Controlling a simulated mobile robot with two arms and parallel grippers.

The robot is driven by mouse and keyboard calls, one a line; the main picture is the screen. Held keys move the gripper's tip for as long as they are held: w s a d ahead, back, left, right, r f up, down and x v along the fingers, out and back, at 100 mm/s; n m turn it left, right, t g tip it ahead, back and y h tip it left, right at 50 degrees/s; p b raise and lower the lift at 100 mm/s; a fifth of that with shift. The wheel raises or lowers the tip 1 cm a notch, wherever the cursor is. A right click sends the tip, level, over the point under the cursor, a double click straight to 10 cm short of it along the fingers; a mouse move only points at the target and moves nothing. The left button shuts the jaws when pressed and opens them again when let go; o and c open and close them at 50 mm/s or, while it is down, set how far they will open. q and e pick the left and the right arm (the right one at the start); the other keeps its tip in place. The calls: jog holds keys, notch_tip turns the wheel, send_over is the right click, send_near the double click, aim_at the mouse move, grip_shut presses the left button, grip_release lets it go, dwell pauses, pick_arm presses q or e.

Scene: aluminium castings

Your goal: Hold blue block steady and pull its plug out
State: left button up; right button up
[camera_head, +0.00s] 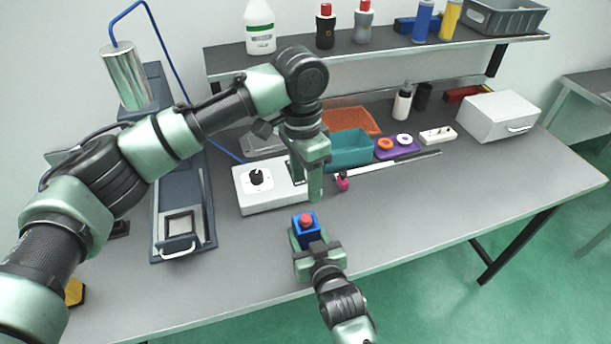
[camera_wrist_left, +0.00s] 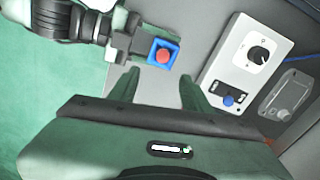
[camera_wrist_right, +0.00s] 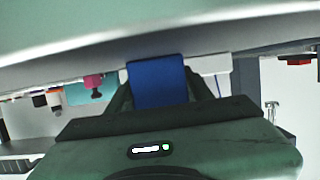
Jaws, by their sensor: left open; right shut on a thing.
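The blue block (camera_head: 309,238) is held by my right gripper (camera_head: 306,245) near the front edge of the bench, with the red plug (camera_head: 306,220) seated in its top. The left wrist view shows the block (camera_wrist_left: 176,45) from above, with the round red plug (camera_wrist_left: 163,56) in its middle. In the right wrist view the blue block (camera_wrist_right: 157,82) is between the fingers. My left gripper (camera_head: 312,190) is open and empty, pointing down above and behind the block. Its two fingers (camera_wrist_left: 157,88) show apart in the left wrist view, with the block beyond them.
A white box with a black knob (camera_head: 258,188) stands left of the block. Behind it are a teal bin (camera_head: 348,150), an orange tray (camera_head: 350,121) and a purple holder with rings (camera_head: 396,147). A small magenta item (camera_head: 342,181) lies close to the left gripper. The bench front right is clear.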

aim_at(305, 218)
pick_arm(q)
jog(key=shift+y, duration=0.3)
notch_tip(305, 218, down, 11)
jog(key=shift+f, duration=0.2)
grip_shut()
dwell(0.4)
